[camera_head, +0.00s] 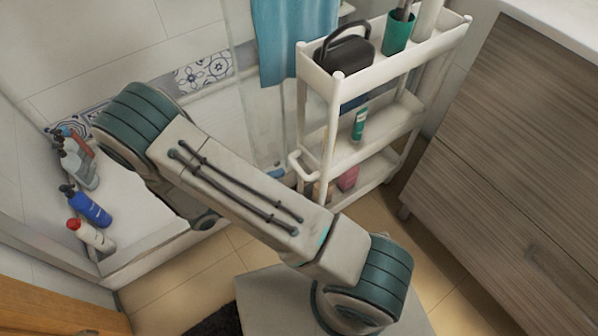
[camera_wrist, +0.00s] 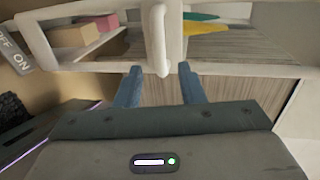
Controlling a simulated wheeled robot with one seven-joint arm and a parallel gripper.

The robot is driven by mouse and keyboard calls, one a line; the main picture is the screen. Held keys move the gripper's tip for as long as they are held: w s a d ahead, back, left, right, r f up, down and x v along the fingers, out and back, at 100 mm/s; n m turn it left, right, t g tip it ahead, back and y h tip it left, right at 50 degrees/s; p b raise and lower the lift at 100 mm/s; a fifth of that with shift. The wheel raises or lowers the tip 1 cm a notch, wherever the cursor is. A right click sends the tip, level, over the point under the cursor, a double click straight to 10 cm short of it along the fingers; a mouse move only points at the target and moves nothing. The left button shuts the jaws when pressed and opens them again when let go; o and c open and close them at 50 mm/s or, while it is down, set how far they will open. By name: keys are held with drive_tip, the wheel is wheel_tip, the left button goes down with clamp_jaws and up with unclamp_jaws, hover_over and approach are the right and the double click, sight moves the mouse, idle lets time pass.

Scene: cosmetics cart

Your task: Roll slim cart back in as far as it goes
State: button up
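The white slim cart (camera_head: 352,155) stands upright between the shower side and the wooden cabinet, with a bow handle (camera_head: 302,165) on its near end. The handle (camera_wrist: 162,40) also shows in the wrist view as a white bar, ahead of and roughly between my fingertips. My gripper (camera_wrist: 160,70) is open, with two blue fingers apart and nothing clearly held. Whether the fingers touch the handle is unclear. In the head view my gripper is hidden behind my arm.
The cart carries a black container (camera_head: 345,52), a green cup (camera_head: 398,34), a green tube (camera_head: 359,124) and a pink box (camera_head: 348,178). A wooden cabinet (camera_head: 510,150) stands close on the right. A blue towel (camera_head: 290,40) hangs behind. Several bottles (camera_head: 88,208) line the left ledge.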

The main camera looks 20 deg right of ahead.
sight(297, 171)
drive_tip(key=b+x, duration=0.2)
drive_tip(key=x, duration=0.6)
drive_tip(key=shift+d, duration=0.25)
clamp_jaws()
